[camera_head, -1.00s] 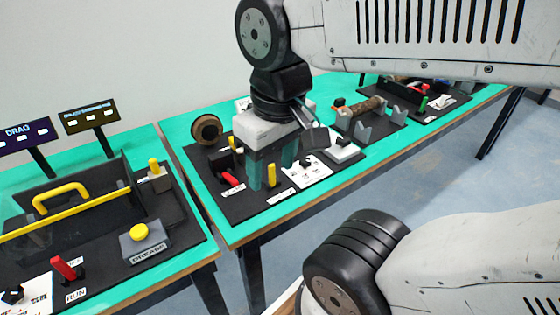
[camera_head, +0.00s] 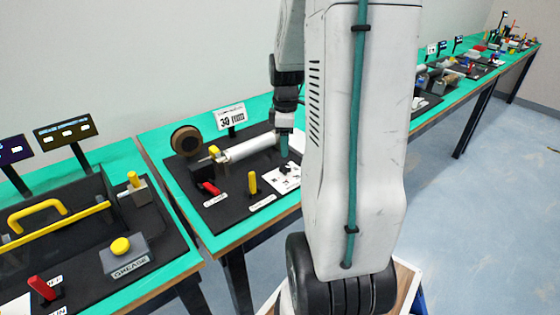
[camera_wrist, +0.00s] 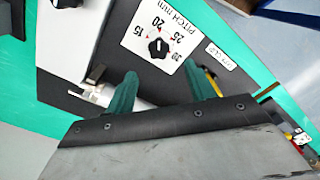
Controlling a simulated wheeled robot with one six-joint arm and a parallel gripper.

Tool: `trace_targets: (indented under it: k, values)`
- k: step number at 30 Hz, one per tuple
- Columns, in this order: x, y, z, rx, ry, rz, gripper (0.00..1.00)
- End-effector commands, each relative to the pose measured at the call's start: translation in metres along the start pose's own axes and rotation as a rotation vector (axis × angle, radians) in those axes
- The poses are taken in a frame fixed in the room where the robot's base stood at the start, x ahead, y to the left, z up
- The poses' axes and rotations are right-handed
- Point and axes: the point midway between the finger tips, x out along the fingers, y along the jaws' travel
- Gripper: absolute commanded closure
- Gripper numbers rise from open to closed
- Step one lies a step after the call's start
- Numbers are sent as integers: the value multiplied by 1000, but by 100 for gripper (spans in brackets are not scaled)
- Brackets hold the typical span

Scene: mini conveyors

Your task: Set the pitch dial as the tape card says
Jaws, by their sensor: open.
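The pitch dial is a black knob (camera_wrist: 157,47) on a white plate (camera_wrist: 165,30) marked PITCH mm, with 15, 20, 25 and 30 around it. Which number its pointer faces is hard to tell. In the head view the dial plate (camera_head: 284,180) is partly behind my arm. A white card (camera_head: 231,118) on a stand at the back of the station seems to read 30 mm; its upper line is too small to read. My gripper (camera_wrist: 163,83) is open and empty, its two green fingers apart just below the dial plate in the wrist view.
A white roller (camera_head: 249,147), a brown tape roll (camera_head: 186,140), a red lever (camera_head: 210,188) and a yellow lever (camera_head: 253,183) stand on the same black board. A neighbouring station with a yellow GREASE button (camera_head: 121,246) is at left. My arm hides the table's middle right.

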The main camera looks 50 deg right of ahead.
Motion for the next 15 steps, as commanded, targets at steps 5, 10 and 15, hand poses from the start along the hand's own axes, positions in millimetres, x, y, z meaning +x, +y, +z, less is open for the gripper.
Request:
trace_targets:
  k: [5,10,15]
  values:
    - [20,2,3,-10,-1,-4,46]
    - [48,2,2,-10,-1,-5,46]
    - [70,2,2,-10,-1,-3,46]
